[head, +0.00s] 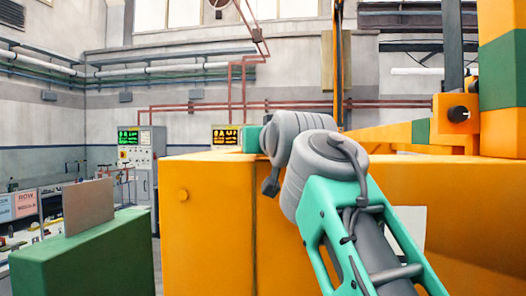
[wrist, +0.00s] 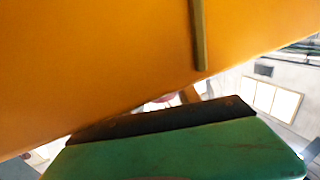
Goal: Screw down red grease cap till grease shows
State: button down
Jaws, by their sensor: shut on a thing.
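In the wrist view, my gripper (wrist: 162,117) fills the lower part as a green body with a dark front edge, close under a large orange surface. A small pinkish-red patch, seemingly the red grease cap (wrist: 162,99), shows just past the dark edge. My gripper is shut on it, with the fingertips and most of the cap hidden. No grease can be made out. In the head view, my arm reaches over the orange machine body (head: 208,225), and its end is hidden behind that body.
An orange beam with a black knob (head: 458,114) stands at the right. A green block (head: 85,262) with a tan plate (head: 89,206) stands at the lower left. A grey cabinet with a green display (head: 140,150) is behind. In the wrist view, a rib (wrist: 198,35) runs down the orange surface.

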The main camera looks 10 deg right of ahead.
jog(key=shift+w+a+r+m+h+p, duration=0.1)
jog(key=shift+a+m+h+p, duration=0.15)
jog(key=shift+m+h, duration=0.25)
jog(key=shift+a+m+h+p, duration=0.1)
jog(key=shift+m+h+p, duration=0.2)
jog(key=shift+h, duration=0.4)
jog(key=m+h+p, duration=0.1)
jog(key=m+g+h+p, duration=0.1)
jog(key=h+p, duration=0.1)
jog(key=shift+r+h+p, duration=0.3)
jog(key=shift+r, duration=0.05)
jog(key=m+g+h+p, duration=0.2)
jog(key=h, duration=0.1)
jog(key=shift+d+f+m+h+p, duration=0.1)
jog(key=shift+d+m+h+p, duration=0.05)
jog(key=shift+m+h+p, duration=0.2)
jog(key=shift+d+f+m+g+h+p, duration=0.15)
jog(key=shift+m+g+h+p, duration=0.35)
jog(key=shift+m+g+h, duration=0.6)
jog(key=shift+h, duration=0.25)
jog(key=shift+f, duration=0.15)
jog(key=c, duration=0.9)
grip_release()
jog(key=shift+o, duration=0.2)
jog(key=shift+d, duration=0.1)
